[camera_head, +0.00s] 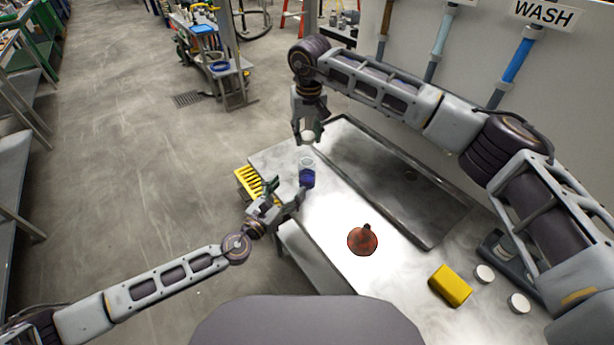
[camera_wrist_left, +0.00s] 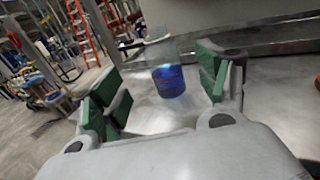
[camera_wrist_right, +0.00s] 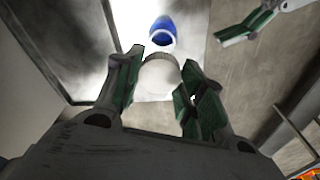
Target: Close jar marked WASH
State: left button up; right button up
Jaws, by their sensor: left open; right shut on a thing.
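A clear jar with blue contents (camera_head: 307,178) stands upright near the table's far-left edge. In the left wrist view the jar (camera_wrist_left: 168,80) is ahead, between the lines of my fingers. I cannot read any marking on it. My left gripper (camera_head: 284,198) is open beside the jar, on its near-left side, and does not appear to hold it. My right gripper (camera_head: 309,137) is shut on a round white lid (camera_wrist_right: 158,78), above and beyond the jar. In the right wrist view the blue jar (camera_wrist_right: 163,35) shows past the lid, apart from it.
A red-brown funnel (camera_head: 362,240), a yellow sponge-like block (camera_head: 450,286) and two white lids (camera_head: 485,273) (camera_head: 518,303) are on the metal table. A sunken basin (camera_head: 390,175) lies right of the jar. A yellow rack (camera_head: 250,182) is at the left edge. A WASH sign (camera_head: 543,13) is above a blue pipe.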

aim_at(303, 172)
pick_arm(q)
jog(key=shift+x, duration=5.7)
jog(key=shift+d, duration=0.1)
jog(key=c, duration=1.5)
jog(key=shift+c, duration=0.2)
pick_arm(e)
jog(key=shift+f, duration=2.5)
jog(key=shift+f, duration=0.1)
jog(key=shift+f, duration=0.8)
jog(key=shift+f, duration=0.55)
pick_arm(q)
grip_shut()
